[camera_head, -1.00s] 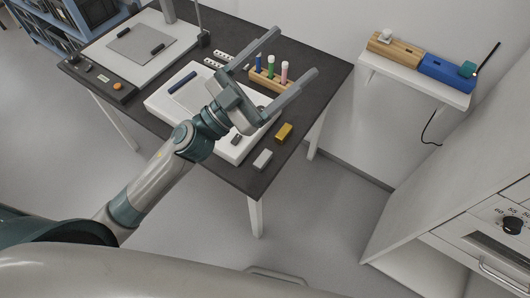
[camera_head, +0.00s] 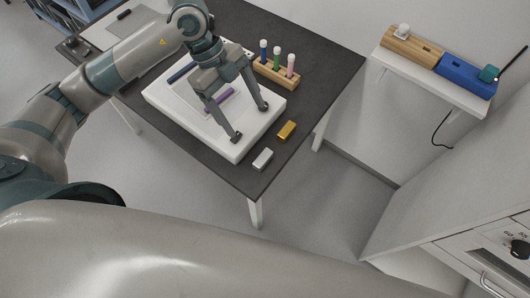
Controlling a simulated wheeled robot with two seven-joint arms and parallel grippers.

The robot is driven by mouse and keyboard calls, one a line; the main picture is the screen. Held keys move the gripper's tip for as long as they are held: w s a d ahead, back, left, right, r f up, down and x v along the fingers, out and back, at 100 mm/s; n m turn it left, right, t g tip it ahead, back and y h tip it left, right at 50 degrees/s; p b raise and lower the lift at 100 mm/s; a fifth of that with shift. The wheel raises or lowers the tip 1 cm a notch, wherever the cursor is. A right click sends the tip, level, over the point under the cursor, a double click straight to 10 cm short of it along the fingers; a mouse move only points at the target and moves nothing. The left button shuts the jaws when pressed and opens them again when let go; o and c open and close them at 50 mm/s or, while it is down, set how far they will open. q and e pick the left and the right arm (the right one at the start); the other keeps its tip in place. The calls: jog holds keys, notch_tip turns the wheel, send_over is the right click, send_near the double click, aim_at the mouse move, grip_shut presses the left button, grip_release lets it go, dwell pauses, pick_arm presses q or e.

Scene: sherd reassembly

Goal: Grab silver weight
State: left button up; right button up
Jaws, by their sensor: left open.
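The silver weight (camera_head: 263,159) is a small light-grey block lying on the dark table near its front edge. A gold weight (camera_head: 287,130) lies beside it, a little farther back and to the right. My left gripper (camera_head: 251,122) points downward over the white board, with its two fingers spread wide and nothing between them. Its nearer fingertip is a short way up and left of the silver weight, apart from it. My right gripper is not in view.
The white board (camera_head: 228,149) carries a purple stick (camera_head: 219,103) and a dark blue stick (camera_head: 182,72). A wooden rack (camera_head: 274,75) with three coloured tubes stands behind. A wall shelf (camera_head: 430,80) holds wooden and blue blocks.

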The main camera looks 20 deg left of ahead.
pick_arm(q)
jog(key=shift+w+a+y, duration=0.2)
jog(key=shift+a+y, duration=0.2)
jog(key=shift+a, duration=0.45)
jog(key=shift+f, duration=0.15)
jog(key=p, duration=0.3)
send_near(263, 160)
jog(key=f, duration=0.2)
jog(key=shift+w+d+f, duration=0.15)
jog(key=shift+w+f, duration=0.1)
jog(key=shift+f, duration=0.35)
